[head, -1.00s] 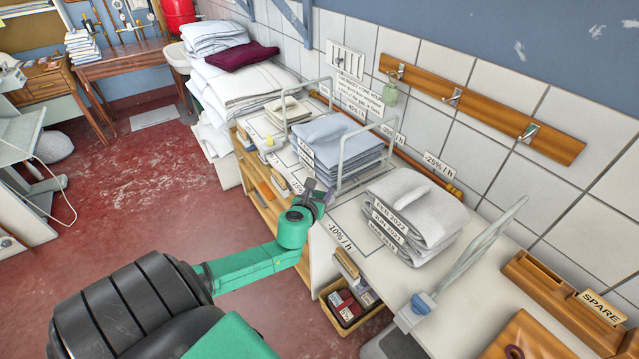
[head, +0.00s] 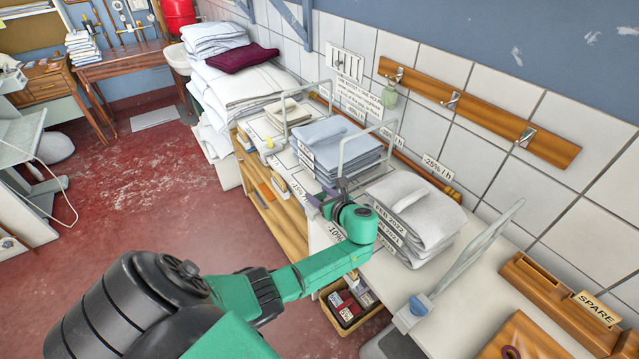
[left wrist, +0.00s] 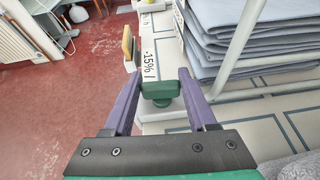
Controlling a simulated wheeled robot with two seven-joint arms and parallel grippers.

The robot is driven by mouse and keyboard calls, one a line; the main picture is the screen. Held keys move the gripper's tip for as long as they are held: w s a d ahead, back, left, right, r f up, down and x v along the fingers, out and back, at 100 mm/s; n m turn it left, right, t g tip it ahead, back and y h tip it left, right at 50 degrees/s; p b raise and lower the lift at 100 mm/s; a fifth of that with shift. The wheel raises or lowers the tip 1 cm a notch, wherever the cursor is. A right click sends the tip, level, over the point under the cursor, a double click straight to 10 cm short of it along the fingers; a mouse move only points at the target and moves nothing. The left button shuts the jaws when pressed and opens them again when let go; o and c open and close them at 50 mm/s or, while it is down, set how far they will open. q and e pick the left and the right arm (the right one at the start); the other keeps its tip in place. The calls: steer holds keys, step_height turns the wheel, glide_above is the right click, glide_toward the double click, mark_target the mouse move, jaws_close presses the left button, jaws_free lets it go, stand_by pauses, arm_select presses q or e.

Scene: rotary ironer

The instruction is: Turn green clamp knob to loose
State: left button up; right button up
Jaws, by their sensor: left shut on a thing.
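The green clamp knob (left wrist: 160,91) sits at the edge of the white counter (left wrist: 225,115) in the left wrist view. My left gripper (left wrist: 160,78) has its two purple fingers on either side of the knob and is shut on it. In the head view my left gripper (head: 326,197) is at the counter's front edge, in front of the blue folded stack (head: 325,148). The knob cannot be made out there, behind the gripper. Which way the knob is turned is hard to tell. My right gripper is not in view.
A wire frame (head: 341,155) stands around the blue stack close behind my gripper. A grey folded stack (head: 432,205) stands just to the right. A crate (head: 350,318) is below the counter edge. The red floor (head: 150,210) in front is clear.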

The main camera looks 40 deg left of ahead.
arm_select(q)
steer(key=shift+n+g, duration=0.4)
steer(key=shift+g, duration=0.1)
steer(key=o, duration=1.4)
steer(key=shift+c, duration=0.2)
steer(key=b+v, duration=0.2)
steer(key=v, duration=1.2)
steer(key=shift+d, duration=0.25)
steer(key=shift+f, duration=0.1)
